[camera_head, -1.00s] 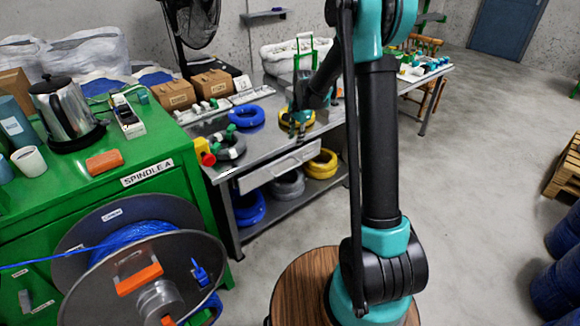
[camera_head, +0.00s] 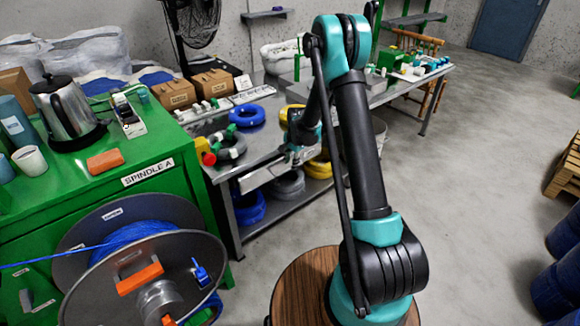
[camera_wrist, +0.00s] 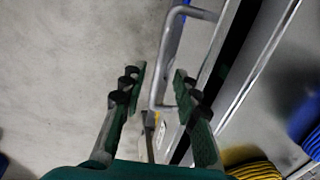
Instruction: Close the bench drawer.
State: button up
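The bench drawer (camera_head: 265,171) has a pale grey front, under the metal bench top. In the wrist view, a dark gap shows behind the drawer front (camera_wrist: 208,68), so it stands somewhat open. Its U-shaped metal handle (camera_wrist: 165,55) sticks out from the front. My gripper (camera_wrist: 158,84) is open, with its green fingers and dark pads on either side of the handle's lower end. I see clear space between the fingers and the bar. In the head view, my gripper (camera_head: 298,155) is at the drawer's right part and partly covers it; the fingertips are hard to make out.
The bench top (camera_head: 262,142) holds a blue coil (camera_head: 246,117), a grey coil (camera_head: 228,147) and boxes (camera_head: 212,84). More coils lie on the shelf below. A green cabinet (camera_head: 150,150) and cable reel (camera_head: 150,270) stand left.

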jog(key=shift+w+a+f, duration=0.1)
jog(key=shift+w+f, duration=0.1)
jog(key=shift+f, duration=1)
jog(key=shift+c, duration=0.4)
grip_shut()
